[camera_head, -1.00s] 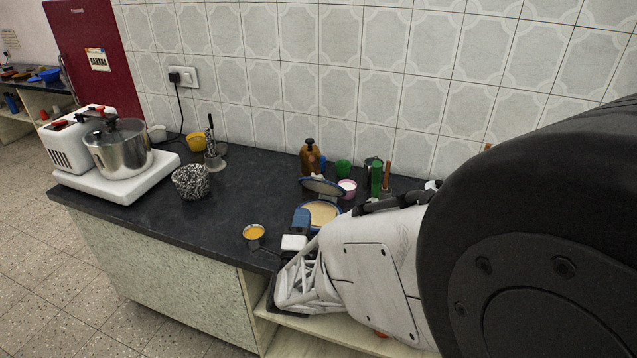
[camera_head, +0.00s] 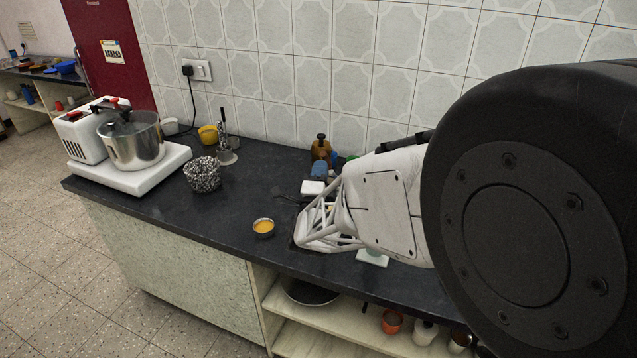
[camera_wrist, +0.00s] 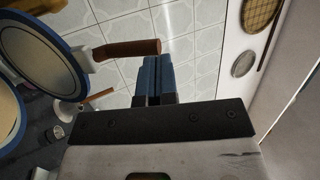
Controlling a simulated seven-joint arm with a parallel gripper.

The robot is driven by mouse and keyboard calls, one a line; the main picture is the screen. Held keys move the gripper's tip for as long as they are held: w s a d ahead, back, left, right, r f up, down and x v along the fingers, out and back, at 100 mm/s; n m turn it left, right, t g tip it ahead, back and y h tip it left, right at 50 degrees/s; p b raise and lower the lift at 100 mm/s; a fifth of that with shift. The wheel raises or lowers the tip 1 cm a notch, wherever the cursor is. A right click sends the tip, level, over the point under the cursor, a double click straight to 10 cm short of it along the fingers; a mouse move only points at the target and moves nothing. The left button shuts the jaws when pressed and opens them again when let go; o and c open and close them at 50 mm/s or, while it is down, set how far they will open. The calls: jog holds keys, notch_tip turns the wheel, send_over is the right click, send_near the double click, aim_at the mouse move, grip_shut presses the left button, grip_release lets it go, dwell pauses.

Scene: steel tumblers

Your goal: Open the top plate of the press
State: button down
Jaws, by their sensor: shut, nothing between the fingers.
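In the wrist view, the press's top plate (camera_wrist: 40,55) is a round grey disc with a blue rim at the left. It stands tilted up, apart from the lower plate (camera_wrist: 8,115), which is cut off by the left edge and shows a tan surface. A brown handle (camera_wrist: 130,49) sticks out to the right of the top plate. My gripper (camera_wrist: 157,62) is shut and empty, its blue fingertips just below the handle's end; I cannot tell if they touch.
A small bowl of orange contents (camera_head: 263,227) sits near the counter's front edge. A speckled bowl (camera_head: 203,175) and a steel pot (camera_head: 134,143) stand left. The counter (camera_head: 240,195) between is clear.

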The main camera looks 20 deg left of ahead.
jog(key=shift+x, duration=0.85)
jog(key=w+r+m+g+h, duration=0.1)
jog(key=w+r+g, duration=0.2)
jog(key=w, duration=0.8)
notch_tip(320, 180, up, 3)
jog(key=shift+w+f+g, duration=0.1)
jog(key=shift+w+g, duration=0.3)
jog(key=shift+s, duration=0.15)
jog(key=r+v, duration=0.1)
jog(key=v, duration=1.2)
jog(key=shift+s+r, duration=0.2)
jog(key=shift+s, duration=0.2)
jog(key=shift+d, duration=0.1)
